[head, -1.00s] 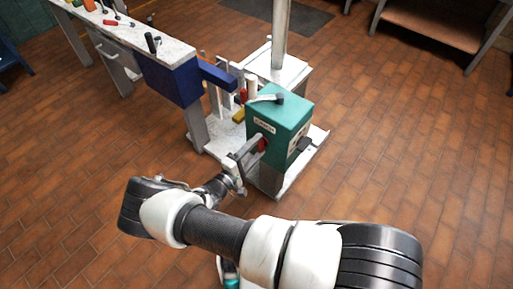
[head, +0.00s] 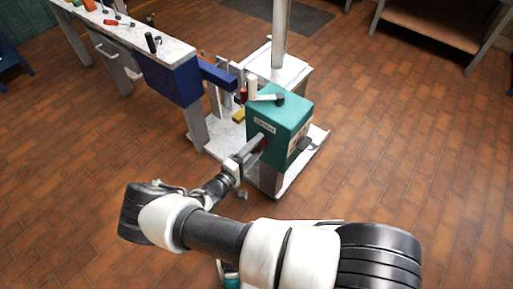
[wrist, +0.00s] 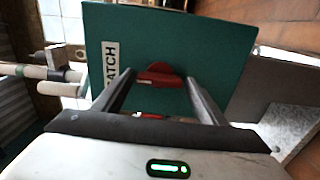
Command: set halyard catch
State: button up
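The teal box (head: 283,122) with a "CATCH" label stands on a white base beside the mast. In the wrist view the teal box (wrist: 222,55) fills the upper middle, with its label (wrist: 111,55) on the left. A red catch (wrist: 160,75) sticks out from its face. My gripper (wrist: 158,80) is open, with one finger on each side of the red catch and gaps showing between. In the head view my gripper (head: 257,146) is at the box's left face and hides most of the catch. A lever with a black end (head: 267,98) lies on top of the box.
A grey mast (head: 281,40) rises behind the box from a white block. A workbench (head: 150,40) with tools and a blue block (head: 168,80) at its end stands to the left. A shelf (head: 445,25) is at the upper right. The tiled floor (head: 410,150) to the right is clear.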

jog(key=shift+o, duration=0.6)
jog(key=p+v, duration=0.1)
jog(key=v, duration=1.6)
jog(key=shift+p, duration=0.35)
jog(key=shift+s+a, duration=0.1)
jog(key=shift+s, duration=0.05)
